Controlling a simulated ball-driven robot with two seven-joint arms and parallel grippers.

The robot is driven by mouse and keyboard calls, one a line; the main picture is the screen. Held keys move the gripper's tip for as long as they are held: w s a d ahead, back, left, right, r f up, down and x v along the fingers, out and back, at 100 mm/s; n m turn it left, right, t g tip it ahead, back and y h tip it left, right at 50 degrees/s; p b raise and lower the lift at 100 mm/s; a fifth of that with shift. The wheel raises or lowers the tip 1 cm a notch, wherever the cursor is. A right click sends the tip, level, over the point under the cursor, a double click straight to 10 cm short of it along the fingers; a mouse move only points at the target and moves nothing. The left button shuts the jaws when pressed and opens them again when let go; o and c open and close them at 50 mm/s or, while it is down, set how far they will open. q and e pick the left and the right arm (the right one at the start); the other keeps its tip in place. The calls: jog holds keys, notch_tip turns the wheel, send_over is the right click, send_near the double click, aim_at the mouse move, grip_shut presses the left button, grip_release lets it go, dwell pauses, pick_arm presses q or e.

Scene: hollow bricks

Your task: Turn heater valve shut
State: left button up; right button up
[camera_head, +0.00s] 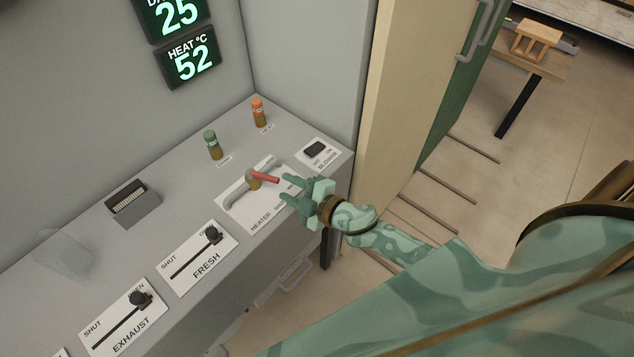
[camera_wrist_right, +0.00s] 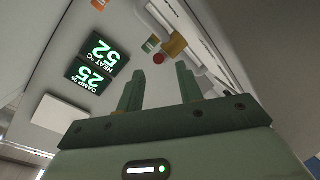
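The heater valve (camera_head: 254,183) is a brass body on a pale pipe, set on a white plate labelled HEATER on the grey console. Its red handle (camera_head: 265,177) points right, toward my right gripper. My right gripper (camera_head: 286,188) is open and empty, its fingers just short of the handle's end; I cannot tell if they touch it. In the right wrist view the valve body (camera_wrist_right: 174,45) and the red handle end (camera_wrist_right: 158,58) show beyond the two parted fingers (camera_wrist_right: 160,85). My left gripper is not in view.
The blower switch (camera_head: 315,150) sits right of the valve. Green (camera_head: 212,145) and orange (camera_head: 258,112) capped bottles stand behind it. FRESH (camera_head: 212,236) and EXHAUST (camera_head: 139,298) sliders lie to the left. A display reads 52 (camera_head: 193,61). A beige door edge (camera_head: 395,110) rises at the right.

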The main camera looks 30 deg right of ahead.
jog(key=v, duration=0.9)
jog(key=shift+s, duration=0.2)
jog(key=shift+d, duration=0.1)
